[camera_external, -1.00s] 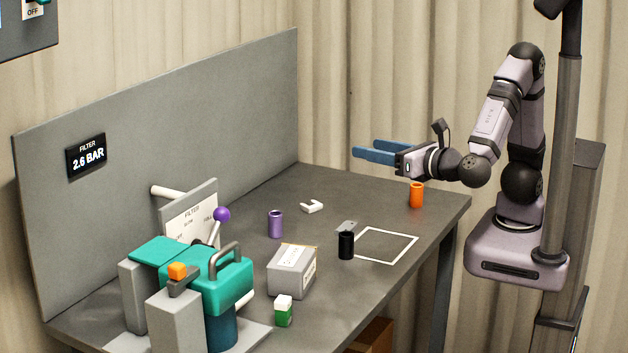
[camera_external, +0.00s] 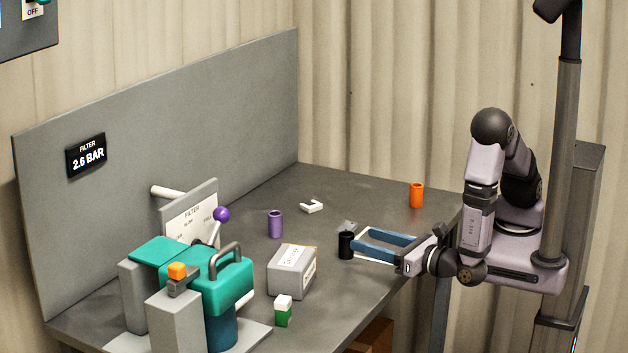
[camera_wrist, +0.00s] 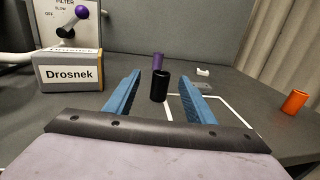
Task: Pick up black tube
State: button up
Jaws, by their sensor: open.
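The black tube (camera_external: 345,245) stands upright on the grey table, at the left edge of a white outlined square. My gripper (camera_external: 358,243) is low over the table with its blue fingers spread and pointing at the tube. In the wrist view the black tube (camera_wrist: 159,87) stands between the lines of the two fingers (camera_wrist: 160,86), around or just beyond their tips; I cannot tell exactly how deep. Nothing is held. The tube's base is visible in the wrist view.
A purple tube (camera_external: 275,224) stands behind the black one. A grey box (camera_external: 291,271) and a green-and-white carton (camera_external: 283,311) are to the left. An orange tube (camera_external: 416,195) and a white hook-shaped piece (camera_external: 312,206) stand farther back. A teal machine (camera_external: 215,280) fills the front left.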

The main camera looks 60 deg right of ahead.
aim_at(347, 238)
jog(key=shift+f, duration=0.55)
jog(key=shift+w+d+p, duration=0.2)
jog(key=shift+w+p, duration=0.15)
jog(key=shift+w, duration=0.5)
jog(key=shift+w+d+p, duration=0.15)
jog(key=shift+w+p, duration=0.15)
jog(key=shift+w, duration=0.5)
jog(key=shift+w+d+f+p, duration=0.1)
jog(key=shift+w+p, duration=0.1)
jog(key=shift+w, duration=0.45)
jog(key=shift+w+d+p, duration=0.15)
jog(key=shift+w+p, duration=0.05)
jog(key=shift+w, duration=0.5)
jog(key=shift+w+d+f+p, duration=0.1)
jog(key=shift+w+p, duration=0.1)
jog(key=shift+w, duration=0.45)
grip_shut()
jog(key=shift+r, duration=0.15)
notch_tip(347, 238, up, 10)
